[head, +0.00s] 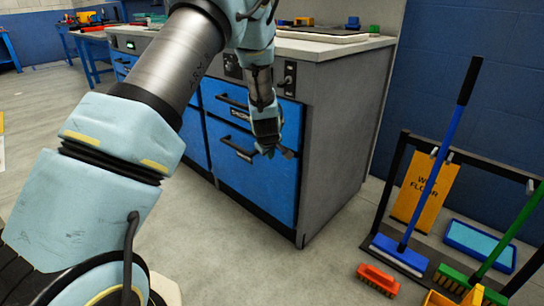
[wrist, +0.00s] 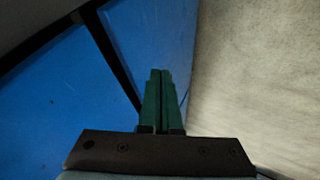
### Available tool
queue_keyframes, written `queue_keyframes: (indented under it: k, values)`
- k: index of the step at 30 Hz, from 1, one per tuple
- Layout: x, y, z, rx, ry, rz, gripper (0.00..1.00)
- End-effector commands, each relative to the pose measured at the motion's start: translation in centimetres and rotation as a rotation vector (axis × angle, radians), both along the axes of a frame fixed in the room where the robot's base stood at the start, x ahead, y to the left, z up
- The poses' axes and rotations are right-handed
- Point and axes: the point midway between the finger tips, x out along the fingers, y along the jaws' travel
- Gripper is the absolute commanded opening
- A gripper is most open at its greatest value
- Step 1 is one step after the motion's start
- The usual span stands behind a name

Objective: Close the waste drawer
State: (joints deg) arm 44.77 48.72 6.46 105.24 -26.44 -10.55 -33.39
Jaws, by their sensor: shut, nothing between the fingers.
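The cabinet's large lower blue drawer (head: 256,185) has a black handle (head: 238,150) and a small label too blurred to read. It looks like the waste drawer. Its front appears nearly flush with the cabinet; I cannot tell whether a small gap remains. My gripper (head: 272,152) is in front of the upper right part of this drawer, right of the handle. In the wrist view, the green fingers of my gripper (wrist: 161,75) are together and empty, pointing along a blue front (wrist: 150,35). Contact with it cannot be told.
Another blue drawer (head: 226,101) is above, partly behind my arm. The grey cabinet side (head: 345,135) is at right. A rack holds a blue squeegee (head: 435,165) and a yellow floor sign (head: 425,190). A red brush (head: 378,279) lies on the floor. Floor before the cabinet is clear.

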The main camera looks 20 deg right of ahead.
Motion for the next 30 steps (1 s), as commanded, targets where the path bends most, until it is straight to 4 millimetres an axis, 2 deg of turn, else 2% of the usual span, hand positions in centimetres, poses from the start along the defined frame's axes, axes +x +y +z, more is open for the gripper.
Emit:
queue_keyframes:
  k: [13,23,26,29,30]
  values:
    - [-3.8,1.9,5.6,0.003,0.002,0.0,0.0]
    - [-4.7,2.7,6.8,0.006,0.005,0.001,0.0]
    - [-4.5,4.8,7.6,0.025,0.021,-0.008,0.0]
    - [-5.0,9.4,9.3,0.074,0.06,-0.041,0.0]
    - [-5.5,11.8,10.1,0.1,0.082,-0.062,0.0]
